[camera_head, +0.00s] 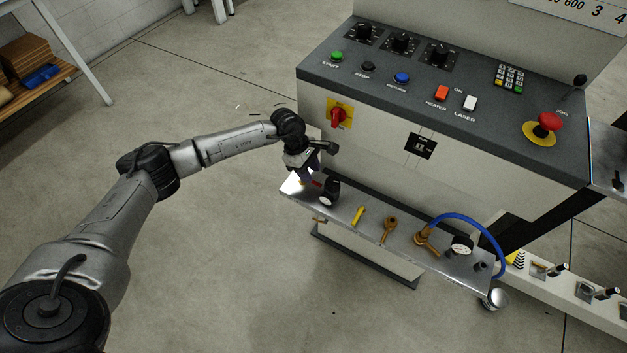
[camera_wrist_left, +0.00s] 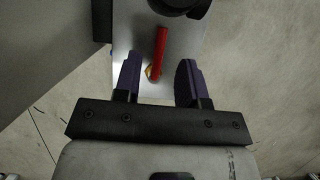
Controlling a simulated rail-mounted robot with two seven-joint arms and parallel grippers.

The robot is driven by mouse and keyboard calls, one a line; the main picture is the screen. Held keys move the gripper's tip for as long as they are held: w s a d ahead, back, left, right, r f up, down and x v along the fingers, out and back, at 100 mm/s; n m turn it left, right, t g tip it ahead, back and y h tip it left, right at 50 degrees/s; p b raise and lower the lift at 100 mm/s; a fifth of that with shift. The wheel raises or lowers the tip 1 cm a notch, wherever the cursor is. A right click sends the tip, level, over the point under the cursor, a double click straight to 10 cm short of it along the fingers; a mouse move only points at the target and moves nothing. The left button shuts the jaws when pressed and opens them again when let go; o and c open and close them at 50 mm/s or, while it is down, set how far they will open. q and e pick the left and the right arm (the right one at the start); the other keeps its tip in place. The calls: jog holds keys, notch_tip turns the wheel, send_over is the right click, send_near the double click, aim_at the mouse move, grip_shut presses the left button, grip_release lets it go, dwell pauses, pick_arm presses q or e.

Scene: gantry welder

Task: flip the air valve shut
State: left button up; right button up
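The air valve's red lever (camera_wrist_left: 160,52) shows in the left wrist view, long and thin, with a bit of brass (camera_wrist_left: 153,73) at its near end. It sits at the left end of the metal shelf (camera_head: 341,215) on the machine's front. In the head view the lever is mostly hidden behind my left gripper (camera_head: 308,176). My left gripper also shows in the wrist view (camera_wrist_left: 160,82). Its two dark fingers stand apart, one on each side of the lever's near end, with gaps and no visible contact. My right gripper is not in view.
A black round gauge (camera_head: 329,192) stands close to the right of my left gripper. A yellow-handled part (camera_head: 358,215), brass fittings (camera_head: 389,229), a white gauge (camera_head: 461,245) and a blue hose (camera_head: 487,232) are farther along. The control panel (camera_head: 470,125) overhangs the shelf's back.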

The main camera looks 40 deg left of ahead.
aim_at(315, 182)
pick_arm(q)
jog(key=shift+b+x, duration=0.4)
jog(key=shift+x, duration=1.3)
jog(key=shift+c, duration=0.5)
grip_shut()
